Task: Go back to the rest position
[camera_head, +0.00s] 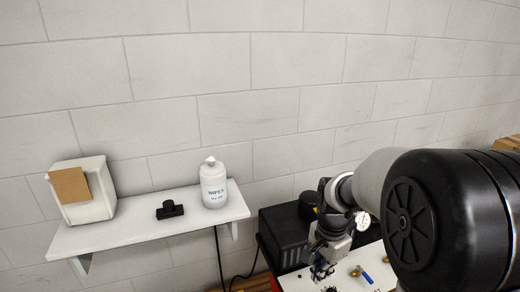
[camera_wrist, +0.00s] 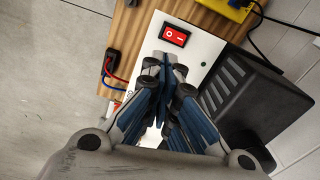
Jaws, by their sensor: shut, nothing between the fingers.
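My gripper (camera_head: 322,270) is low at the right of the head view, over a white panel (camera_head: 378,262) with a brass knob and a blue-handled part. Part of the panel is hidden behind my arm. In the wrist view my gripper (camera_wrist: 167,66) is shut, with its blue-grey fingers together and nothing between them. The fingertips appear just below a red rocker switch (camera_wrist: 174,36) on a white plate (camera_wrist: 205,48). I cannot tell whether they touch the plate.
A white wall shelf (camera_head: 145,229) holds a wipes bottle (camera_head: 213,184), a small black object (camera_head: 170,210) and a white box (camera_head: 91,207). A black box (camera_head: 283,240) stands beside my gripper. The wrist view shows a wooden board (camera_wrist: 126,38), a wired black part (camera_wrist: 111,61) and a yellow thing (camera_wrist: 227,8).

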